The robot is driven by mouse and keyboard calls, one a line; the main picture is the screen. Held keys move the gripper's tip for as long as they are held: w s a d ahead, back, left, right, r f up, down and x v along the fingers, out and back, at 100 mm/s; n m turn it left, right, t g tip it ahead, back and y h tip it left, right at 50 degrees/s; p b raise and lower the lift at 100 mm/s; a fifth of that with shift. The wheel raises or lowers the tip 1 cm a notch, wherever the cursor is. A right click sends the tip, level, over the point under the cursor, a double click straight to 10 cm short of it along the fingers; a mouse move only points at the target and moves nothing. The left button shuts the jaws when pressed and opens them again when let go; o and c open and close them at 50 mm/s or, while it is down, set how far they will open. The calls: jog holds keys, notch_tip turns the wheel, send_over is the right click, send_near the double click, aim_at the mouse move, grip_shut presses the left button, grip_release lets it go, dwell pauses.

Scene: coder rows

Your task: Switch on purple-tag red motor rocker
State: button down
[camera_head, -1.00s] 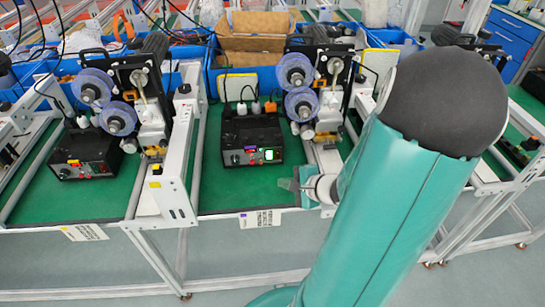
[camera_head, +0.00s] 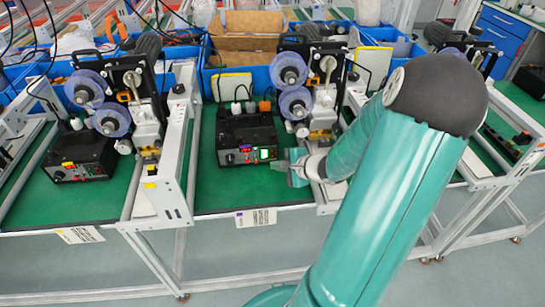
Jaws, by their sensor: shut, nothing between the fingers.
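The black control box (camera_head: 247,136) with a small purple tag (camera_head: 245,148) stands on the green mat of the middle bench. My gripper (camera_head: 276,166) is shut and empty, just in front of the box's lower right corner, pointing left. I cannot tell whether it touches the panel.
A similar box (camera_head: 79,157) with a yellow tag (camera_head: 68,163) stands on the left bench. Blue spools (camera_head: 295,103) and a machine stand behind my gripper. A white frame rail (camera_head: 167,190) separates the benches. The green mat (camera_head: 225,190) before the middle box is clear.

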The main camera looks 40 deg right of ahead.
jog(key=shift+w+d+f, duration=0.1)
jog(key=shift+w+d, duration=0.25)
jog(key=shift+w, duration=0.2)
jog(key=shift+w, duration=0.1)
dwell(1.6)
jog(key=shift+w+d, duration=0.2)
jog(key=shift+d, duration=0.05)
jog(key=shift+w+d+f, duration=0.1)
jog(key=shift+w+d, duration=0.1)
jog(key=shift+w, duration=0.05)
dwell(0.7)
jog(key=shift+s+a, duration=0.1)
jog(key=shift+s+a, duration=0.35)
jog(key=shift+s, duration=0.15)
jog(key=shift+s+a+r, duration=0.25)
jog(key=shift+s+a, duration=0.45)
jog(key=shift+s, duration=0.35)
jog(key=shift+s+a+r, duration=0.25)
jog(key=shift+s+a, duration=0.45)
jog(key=shift+s, duration=0.3)
